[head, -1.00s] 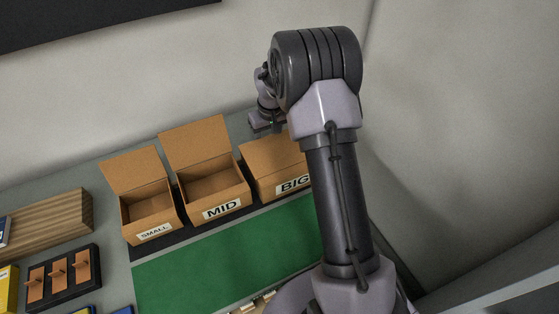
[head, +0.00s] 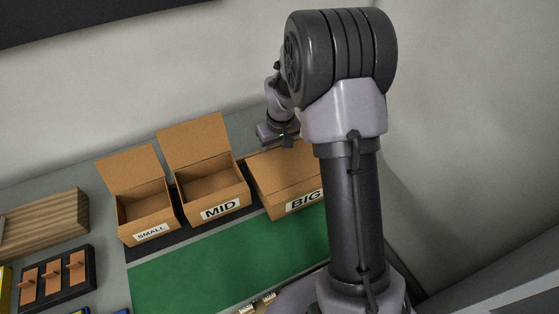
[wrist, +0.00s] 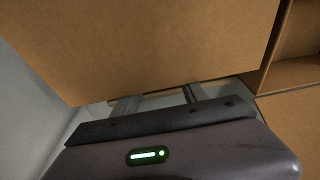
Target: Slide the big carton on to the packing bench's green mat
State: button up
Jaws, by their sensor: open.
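The big carton (head: 288,184), brown with a BIG label, stands at the right of the carton row. Its front bottom edge is at or slightly over the back edge of the green mat (head: 215,268); most of it is behind the mat. My arm hides its right end. The fingertips are hidden, so contact is unclear.
The mid carton (head: 211,192) stands just left of the big one, and the small carton (head: 147,215) left of that, both on a dark strip. A black tray (head: 55,277) and a wooden block (head: 45,222) are at the left. The visible mat is clear.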

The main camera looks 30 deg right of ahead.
aim_at(297, 174)
jog(key=shift+s+b, duration=1.85)
jog(key=shift+s, duration=4.95)
jog(key=shift+w+r, duration=0.1)
jog(key=shift+w, duration=0.6)
notch_tip(297, 174, up, 7)
jog(key=p, duration=0.6)
jog(key=shift+r, duration=0.15)
jog(key=shift+f, duration=0.3)
jog(key=s+a+r+m+t+y, duration=0.1)
jog(key=s+a+r+m+t, duration=0.2)
jog(key=s+a+r, duration=1.1)
notch_tip(297, 174, up, 3)
jog(key=shift+s+a+f+m+t+y, duration=0.25)
jog(key=shift+a+m+y, duration=0.2)
jog(key=shift+a, duration=0.3)
jog(key=shift+w, duration=0.15)
